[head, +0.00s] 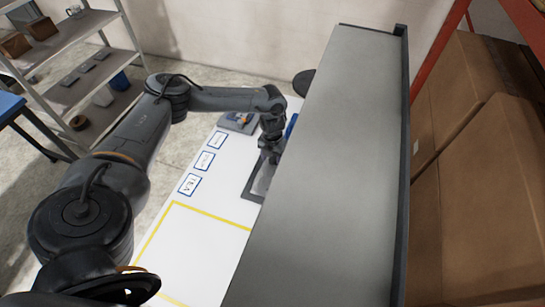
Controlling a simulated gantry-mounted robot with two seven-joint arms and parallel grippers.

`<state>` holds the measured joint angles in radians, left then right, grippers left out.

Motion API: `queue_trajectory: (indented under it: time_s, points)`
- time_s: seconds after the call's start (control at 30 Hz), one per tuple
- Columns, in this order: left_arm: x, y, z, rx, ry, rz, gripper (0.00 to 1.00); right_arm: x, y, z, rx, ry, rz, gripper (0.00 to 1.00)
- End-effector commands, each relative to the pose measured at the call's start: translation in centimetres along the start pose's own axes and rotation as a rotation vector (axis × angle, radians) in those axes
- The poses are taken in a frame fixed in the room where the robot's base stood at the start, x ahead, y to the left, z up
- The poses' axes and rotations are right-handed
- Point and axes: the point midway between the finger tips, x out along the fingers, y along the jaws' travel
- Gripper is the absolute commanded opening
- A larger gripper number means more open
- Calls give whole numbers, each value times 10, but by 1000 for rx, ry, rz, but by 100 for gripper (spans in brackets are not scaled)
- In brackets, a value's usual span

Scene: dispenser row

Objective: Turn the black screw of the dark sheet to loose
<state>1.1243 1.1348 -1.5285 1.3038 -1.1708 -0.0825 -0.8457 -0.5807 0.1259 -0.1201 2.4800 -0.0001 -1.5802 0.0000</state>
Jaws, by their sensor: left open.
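My left gripper (268,156) reaches in from the left and points down beside the tall grey cabinet, over the white table. Its fingers are small and dark here, and nothing can be seen held between them. Just below it lies a dark-edged grey sheet (252,194), partly hidden by the gripper and by the cabinet. I cannot make out the black screw; it may be hidden behind the gripper or the cabinet. I cannot tell whether the gripper touches the sheet. My right gripper is not in view.
The large grey cabinet (330,150) blocks the view of the table's right side. A grey device (238,122) and blue-framed labels (189,184) lie on the white table. The yellow-outlined area (195,245) is clear. Cardboard boxes (470,170) stand right; a shelf (75,60) stands back left.

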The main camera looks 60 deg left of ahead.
Motion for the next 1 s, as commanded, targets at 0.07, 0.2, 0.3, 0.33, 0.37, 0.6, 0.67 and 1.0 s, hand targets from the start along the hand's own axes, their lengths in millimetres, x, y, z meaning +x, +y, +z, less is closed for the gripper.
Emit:
queue_trajectory:
  time_s: [0.07, 0.2, 0.3, 0.33, 0.37, 0.6, 0.67, 1.0]
  points:
    - [0, 0, 0, 0, 0, 0, 57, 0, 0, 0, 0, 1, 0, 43]
    - [0, 0, 0, 0, 0, 0, 49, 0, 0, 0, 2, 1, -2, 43]
    - [0, 0, 0, 0, 0, 0, 34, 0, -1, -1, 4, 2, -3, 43]
    - [0, 0, 0, 0, 0, 0, 29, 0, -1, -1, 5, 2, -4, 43]
    - [0, 0, 0, 0, 0, 0, 25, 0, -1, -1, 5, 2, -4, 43]
    - [0, 0, 0, -1, 0, 0, 0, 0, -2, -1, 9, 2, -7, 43]
    - [-1, 0, 0, -4, 0, 0, 0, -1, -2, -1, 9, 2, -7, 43]
    - [-3, -1, 0, -116, 1, 0, 0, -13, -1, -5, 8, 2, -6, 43]
